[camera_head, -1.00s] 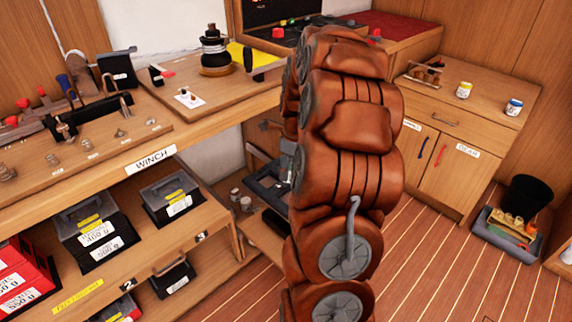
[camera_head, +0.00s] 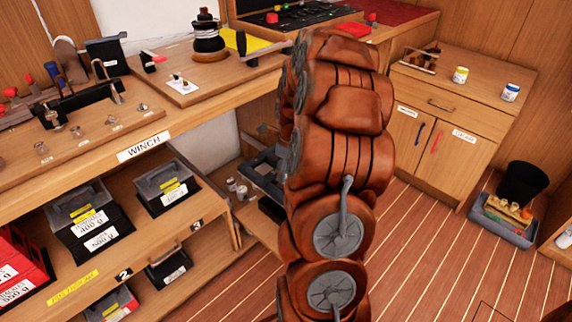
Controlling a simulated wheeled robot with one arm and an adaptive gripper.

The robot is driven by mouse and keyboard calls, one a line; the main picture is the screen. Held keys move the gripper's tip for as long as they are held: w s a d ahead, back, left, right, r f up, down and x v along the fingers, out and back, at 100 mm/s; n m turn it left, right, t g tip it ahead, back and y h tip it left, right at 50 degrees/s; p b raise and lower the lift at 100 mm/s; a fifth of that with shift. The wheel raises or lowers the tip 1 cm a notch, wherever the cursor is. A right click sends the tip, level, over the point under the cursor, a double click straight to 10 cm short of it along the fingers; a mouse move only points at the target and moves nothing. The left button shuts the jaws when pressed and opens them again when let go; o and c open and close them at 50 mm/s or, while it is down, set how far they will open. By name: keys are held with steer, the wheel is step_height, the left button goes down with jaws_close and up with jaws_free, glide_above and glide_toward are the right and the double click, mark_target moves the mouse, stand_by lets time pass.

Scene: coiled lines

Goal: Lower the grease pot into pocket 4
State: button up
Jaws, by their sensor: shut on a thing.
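My brown padded arm fills the middle of the view and hides what lies behind it. I cannot make out a grease pot in a grip. Two small jars (camera_head: 237,188) stand just left of this holder.
The winch bench (camera_head: 190,122) runs along the left, with lidded boxes (camera_head: 167,187) on the shelf below. A yellow-labelled jar (camera_head: 460,75) and a blue-lidded jar (camera_head: 510,92) stand on the right cabinet (camera_head: 480,103). A grey crate (camera_head: 512,236) sits on the floor. The floor in front is clear.

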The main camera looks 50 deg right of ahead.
steer(key=shift+f, duration=0.65)
steer(key=shift+f, duration=0.9)
steer(key=o, duration=1.4)
steer(key=shift+o, duration=0.2)
steer(key=r, duration=0.4)
steer(key=s+r, duration=0.1)
steer(key=r, duration=0.7)
steer(key=shift+s+d, duration=0.1)
steer(key=shift+s, duration=0.05)
